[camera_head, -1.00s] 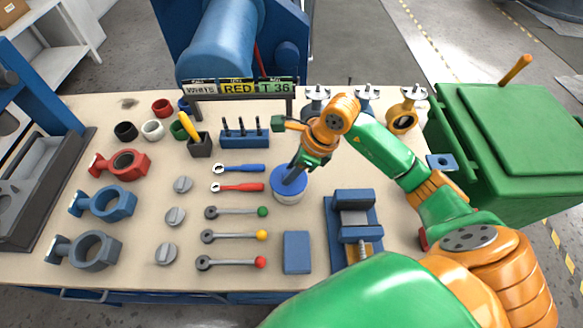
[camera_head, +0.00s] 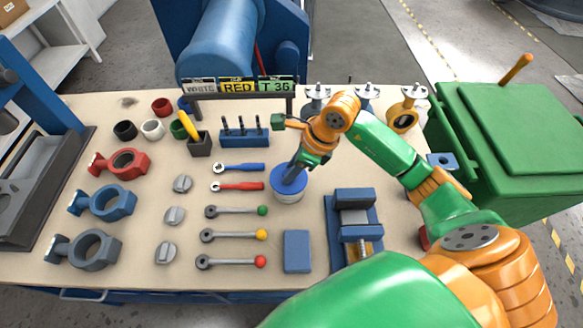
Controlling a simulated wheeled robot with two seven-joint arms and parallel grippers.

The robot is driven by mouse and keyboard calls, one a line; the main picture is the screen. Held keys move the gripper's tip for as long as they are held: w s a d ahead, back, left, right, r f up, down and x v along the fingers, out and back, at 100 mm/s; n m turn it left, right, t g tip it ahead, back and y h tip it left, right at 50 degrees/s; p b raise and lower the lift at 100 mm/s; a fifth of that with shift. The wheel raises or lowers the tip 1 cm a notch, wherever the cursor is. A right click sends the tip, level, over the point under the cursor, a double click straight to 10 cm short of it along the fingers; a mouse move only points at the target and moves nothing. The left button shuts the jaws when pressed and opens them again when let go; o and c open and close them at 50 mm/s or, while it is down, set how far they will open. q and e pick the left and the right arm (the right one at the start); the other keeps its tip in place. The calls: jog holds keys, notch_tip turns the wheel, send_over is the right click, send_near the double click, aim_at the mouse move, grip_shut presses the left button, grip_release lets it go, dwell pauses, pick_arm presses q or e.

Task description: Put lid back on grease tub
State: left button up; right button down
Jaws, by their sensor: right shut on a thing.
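The grease tub (camera_head: 289,198) is a short whitish cylinder standing on the workbench, right of the wrenches. A blue round lid (camera_head: 285,188) covers its top; I cannot tell from this view whether it is fully seated. My right gripper (camera_head: 294,173) comes down from above and is shut on the lid, near the lid's middle. The fingertips hide part of the lid. My left gripper is not in view.
A blue vise (camera_head: 355,225) stands right of the tub, and a blue block (camera_head: 297,251) lies in front. Red and blue wrenches (camera_head: 238,187) and several ball-ended levers (camera_head: 235,236) lie to the left. A tool rack (camera_head: 245,138) stands behind.

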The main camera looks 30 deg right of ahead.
jog(key=shift+f, duration=0.1)
dwell(0.6)
jog(key=shift+b, duration=0.4)
jog(key=shift+f, duration=0.1)
dwell(0.5)
grip_release()
dwell(0.3)
notch_tip(320, 180, up, 7)
jog(key=p, duration=0.5)
dwell(0.4)
